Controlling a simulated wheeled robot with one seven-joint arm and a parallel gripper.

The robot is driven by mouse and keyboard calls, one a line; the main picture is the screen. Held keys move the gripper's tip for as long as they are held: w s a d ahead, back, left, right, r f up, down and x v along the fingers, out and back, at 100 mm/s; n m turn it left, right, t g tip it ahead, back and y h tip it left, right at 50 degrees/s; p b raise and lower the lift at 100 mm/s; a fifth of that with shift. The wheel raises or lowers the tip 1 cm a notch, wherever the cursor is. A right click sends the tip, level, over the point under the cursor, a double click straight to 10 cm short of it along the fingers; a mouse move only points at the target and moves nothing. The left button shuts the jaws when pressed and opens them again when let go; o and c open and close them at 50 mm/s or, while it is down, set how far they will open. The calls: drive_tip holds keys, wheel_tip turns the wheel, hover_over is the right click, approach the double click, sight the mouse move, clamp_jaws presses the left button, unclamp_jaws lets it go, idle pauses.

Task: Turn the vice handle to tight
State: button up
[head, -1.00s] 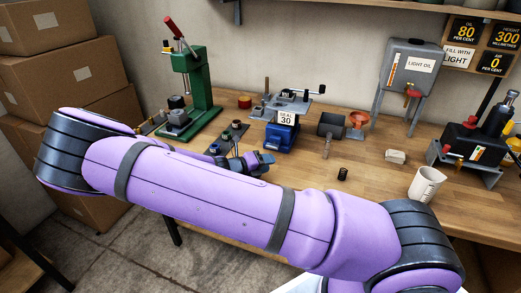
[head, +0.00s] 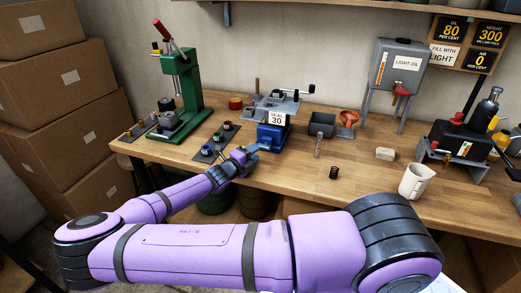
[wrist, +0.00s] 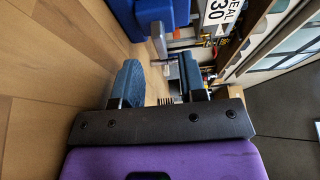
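The blue vice (head: 271,137) stands on the workbench with a "SEAL 30" card on it; it also shows at the top of the wrist view (wrist: 165,12). A grey bar, apparently the vice handle (wrist: 158,40), sticks out from its front, just beyond my fingertips. My gripper (head: 247,152) is at the bench's front, just left of and in front of the vice. In the wrist view my gripper (wrist: 160,78) has its two dark fingers apart, with a clear gap between them. I cannot tell whether either finger touches the bar.
A green press (head: 189,95) stands left, with a tray of small parts (head: 215,142) between it and the vice. A dark bin (head: 321,125), red funnel (head: 348,120), black spring (head: 333,172) and white jug (head: 415,181) are to the right. Boxes (head: 70,100) are stacked at the left.

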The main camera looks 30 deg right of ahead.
sight(264, 147)
drive_tip(key=shift+x, duration=2.1)
clamp_jaws()
